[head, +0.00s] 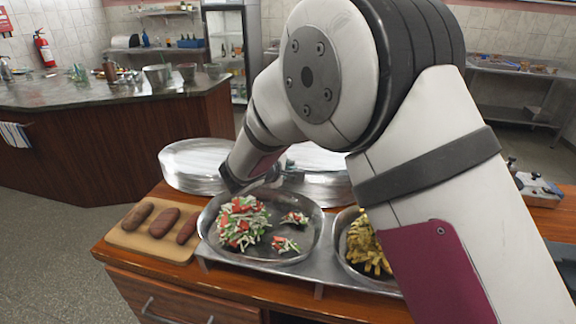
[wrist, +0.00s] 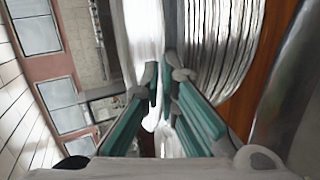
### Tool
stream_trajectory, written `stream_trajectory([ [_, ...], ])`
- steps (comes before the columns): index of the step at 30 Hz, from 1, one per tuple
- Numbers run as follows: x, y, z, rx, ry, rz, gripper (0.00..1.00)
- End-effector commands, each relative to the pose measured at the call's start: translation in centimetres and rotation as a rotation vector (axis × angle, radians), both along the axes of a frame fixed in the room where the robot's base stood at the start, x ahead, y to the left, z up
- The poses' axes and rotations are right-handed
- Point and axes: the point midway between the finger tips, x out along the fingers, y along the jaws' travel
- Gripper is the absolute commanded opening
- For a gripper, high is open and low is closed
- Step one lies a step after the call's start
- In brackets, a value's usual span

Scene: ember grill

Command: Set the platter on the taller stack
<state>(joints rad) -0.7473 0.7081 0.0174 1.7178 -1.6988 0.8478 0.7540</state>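Two stacks of shiny steel platters stand side by side on the wooden counter in the head view. The left stack (head: 185,168) shows mostly clear; the right stack (head: 322,185) is partly hidden by my arm. I cannot tell which is taller. In the wrist view, a smooth pale rim or stack (wrist: 143,28) lies left of the fingertips, and a ridged stack of rims (wrist: 215,60) lies right. My gripper (wrist: 166,78) points between them, its teal fingers close together with a narrow gap. A pale edge reaches down between the fingers; whether they clamp it is unclear. The head view hides the fingertips.
In front of the stacks, a pan of chopped salad (head: 290,258) and a pan of fries (head: 343,225) sit in a metal holder (head: 270,270). A wooden board (head: 128,236) with brown rolls or sausages lies at left. Another counter (head: 110,140) stands behind.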

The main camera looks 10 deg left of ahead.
Motion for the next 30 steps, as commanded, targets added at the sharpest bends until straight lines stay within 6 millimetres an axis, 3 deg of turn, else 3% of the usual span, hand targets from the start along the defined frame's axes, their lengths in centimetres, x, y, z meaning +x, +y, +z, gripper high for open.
stream_trajectory([
  [1, 0.0, 0.0, 0.1, 0.0, -0.002, 0.0, 0.14],
  [3, 0.0, 0.0, 0.1, 0.0, -0.002, 0.0, 0.28],
  [16, -0.7, 0.2, 0.1, 0.001, 0.004, 0.002, 0.28],
  [30, -6.0, 1.3, 3.2, 0.001, -0.002, 0.0, 0.28],
])
